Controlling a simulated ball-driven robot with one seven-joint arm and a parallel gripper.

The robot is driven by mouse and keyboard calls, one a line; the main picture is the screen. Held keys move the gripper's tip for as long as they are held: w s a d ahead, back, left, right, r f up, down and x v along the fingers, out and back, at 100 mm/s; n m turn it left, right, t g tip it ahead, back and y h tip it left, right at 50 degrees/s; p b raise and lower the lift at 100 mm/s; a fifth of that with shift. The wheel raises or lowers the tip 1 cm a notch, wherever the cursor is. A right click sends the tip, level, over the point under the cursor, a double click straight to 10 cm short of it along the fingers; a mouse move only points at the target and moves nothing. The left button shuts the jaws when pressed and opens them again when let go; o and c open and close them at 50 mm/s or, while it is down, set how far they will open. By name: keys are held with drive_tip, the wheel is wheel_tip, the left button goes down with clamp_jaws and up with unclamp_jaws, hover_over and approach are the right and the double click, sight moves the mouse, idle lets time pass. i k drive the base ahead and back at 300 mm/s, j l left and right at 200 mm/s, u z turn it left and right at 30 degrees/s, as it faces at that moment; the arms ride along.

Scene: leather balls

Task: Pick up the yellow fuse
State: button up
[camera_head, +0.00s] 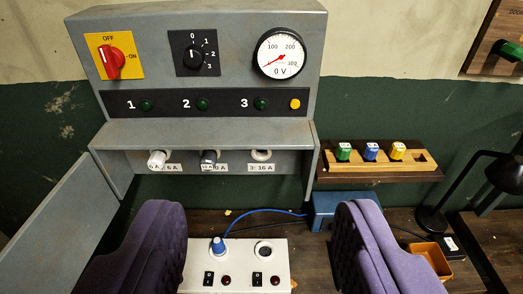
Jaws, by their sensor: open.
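The yellow fuse (397,150) stands in a wooden rack (421,173) on the wall, right of the grey control box. It is the rightmost of three fuses there, beside the blue fuse (371,151) and the green fuse (343,151). An empty slot shows to its right. My gripper (262,255) is open, with its two purple padded fingers wide apart at the bottom of the view. Nothing is held between them. The yellow fuse is farther away, above and beyond the right finger.
The grey control box (215,88) has an open door (62,225) at left and sockets below its ledge. A white switch panel (237,278) with a blue plug stands between my fingers. A blue box (345,201), an orange tray (430,258) and a black lamp (505,172) are at right.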

sight(396, 153)
drive_tip(key=i+l+z, duration=0.25)
drive_tip(key=l, duration=0.3)
drive_tip(key=i+l+z, duration=0.2)
drive_tip(key=i+l, duration=0.2)
drive_tip(key=i+l+z, duration=0.1)
drive_tip(key=i, duration=0.6)
